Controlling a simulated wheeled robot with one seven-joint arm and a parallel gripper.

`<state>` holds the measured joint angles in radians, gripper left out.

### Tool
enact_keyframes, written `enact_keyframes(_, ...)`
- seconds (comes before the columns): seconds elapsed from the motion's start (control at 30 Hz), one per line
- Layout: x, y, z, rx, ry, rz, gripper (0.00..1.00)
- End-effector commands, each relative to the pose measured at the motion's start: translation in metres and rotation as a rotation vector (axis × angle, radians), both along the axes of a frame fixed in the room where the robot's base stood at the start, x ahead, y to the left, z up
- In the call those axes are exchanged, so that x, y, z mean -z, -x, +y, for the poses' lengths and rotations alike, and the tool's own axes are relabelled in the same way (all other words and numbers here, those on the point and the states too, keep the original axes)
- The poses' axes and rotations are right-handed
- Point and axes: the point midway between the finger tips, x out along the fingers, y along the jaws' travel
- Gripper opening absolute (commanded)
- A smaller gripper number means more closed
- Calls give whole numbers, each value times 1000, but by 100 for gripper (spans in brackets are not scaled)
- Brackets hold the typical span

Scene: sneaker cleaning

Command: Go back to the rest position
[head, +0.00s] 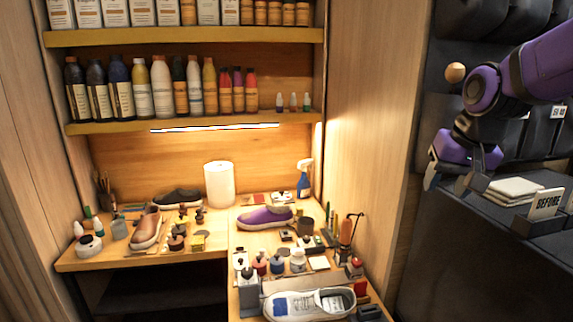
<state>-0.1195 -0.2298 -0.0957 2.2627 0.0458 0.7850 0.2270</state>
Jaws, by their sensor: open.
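My gripper (449,182) is at the right of the head view, at the end of my purple arm. It is open, with nothing seen between its fingers. It hangs in front of the dark shelving on the right, left of a stack of white cloths (515,188). It is well apart from the wooden workbench (215,250) and the shoes there. A purple sneaker (265,217), a brown shoe (146,229), a dark shoe (178,197) and a white sneaker (310,304) lie on the bench.
Bottles line the upper shelves (190,125). A paper roll (219,184), a spray bottle (304,178) and several small jars crowd the bench. A wooden side panel (365,150) stands between the bench and my gripper. A "BEFORE" sign (546,204) stands in a dark tray at right.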

Motion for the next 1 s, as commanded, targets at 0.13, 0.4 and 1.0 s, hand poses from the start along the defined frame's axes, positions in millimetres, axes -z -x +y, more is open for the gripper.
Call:
enact_keyframes(0.13, -16, 45, -5, -48, 22, -41, 51)
enact_keyframes(0.4, -25, 122, -9, -135, 80, -103, 51)
enact_keyframes(1.0, -18, 180, -11, -199, 146, -146, 51)
